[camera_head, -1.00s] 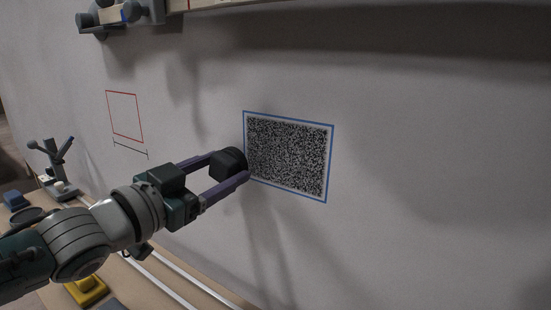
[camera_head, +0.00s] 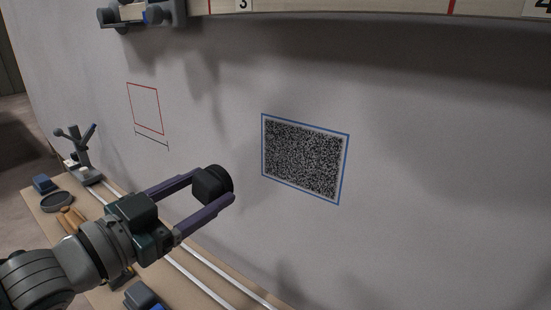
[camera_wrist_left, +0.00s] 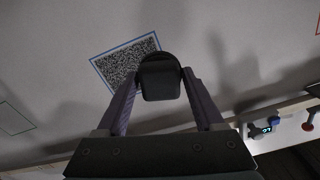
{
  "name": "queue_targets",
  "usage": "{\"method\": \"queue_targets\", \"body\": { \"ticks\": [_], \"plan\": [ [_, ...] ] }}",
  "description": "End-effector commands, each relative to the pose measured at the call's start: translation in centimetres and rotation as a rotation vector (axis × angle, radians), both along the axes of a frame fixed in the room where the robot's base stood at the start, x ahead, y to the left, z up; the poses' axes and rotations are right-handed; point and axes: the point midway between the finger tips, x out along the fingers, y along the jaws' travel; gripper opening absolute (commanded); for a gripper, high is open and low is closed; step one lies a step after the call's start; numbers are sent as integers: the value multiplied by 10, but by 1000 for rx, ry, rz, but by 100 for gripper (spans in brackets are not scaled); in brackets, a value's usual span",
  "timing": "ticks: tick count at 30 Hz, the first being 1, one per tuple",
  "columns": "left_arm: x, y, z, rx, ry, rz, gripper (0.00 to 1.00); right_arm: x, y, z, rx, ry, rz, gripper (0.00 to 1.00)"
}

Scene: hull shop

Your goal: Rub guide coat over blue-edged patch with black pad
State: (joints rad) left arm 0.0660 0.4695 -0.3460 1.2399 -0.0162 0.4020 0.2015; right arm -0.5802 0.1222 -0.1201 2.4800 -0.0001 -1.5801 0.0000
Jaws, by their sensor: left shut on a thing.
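The blue-edged patch (camera_head: 303,158) is on the grey wall right of centre in the head view. It is filled with dense black-and-white speckle, and the speckle looks unbroken. It also shows in the left wrist view (camera_wrist_left: 115,64), partly hidden behind the pad. My left gripper (camera_head: 218,190) is shut on the black pad (camera_head: 209,184), a dark rounded block between its two purple fingers. The pad is left of the patch and a little lower, and looks apart from it. The pad is also at the fingertips in the left wrist view (camera_wrist_left: 160,76). My right gripper is not in view.
A red-outlined square (camera_head: 145,108) is on the wall to the left. A bench (camera_head: 100,215) below carries a dark round dish (camera_head: 57,202), a blue block (camera_head: 43,183) and a grey forked stand (camera_head: 80,150). A numbered rail (camera_head: 350,7) juts out above the patch.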

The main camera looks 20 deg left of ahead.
Motion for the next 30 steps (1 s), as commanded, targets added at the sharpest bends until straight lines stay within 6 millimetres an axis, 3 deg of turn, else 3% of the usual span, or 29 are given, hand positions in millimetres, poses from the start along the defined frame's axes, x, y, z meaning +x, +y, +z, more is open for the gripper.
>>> {"method": "queue_targets", "body": {
  "ticks": [14, 23, 30],
  "plan": [
    [-12, 4, 1, 1, 0, 0, 20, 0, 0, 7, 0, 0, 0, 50],
    [-42, 15, 3, 1, 2, 1, 20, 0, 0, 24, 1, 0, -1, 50],
    [-47, 17, 2, 1, -1, 0, 20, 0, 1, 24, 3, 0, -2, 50]
  ]
}}
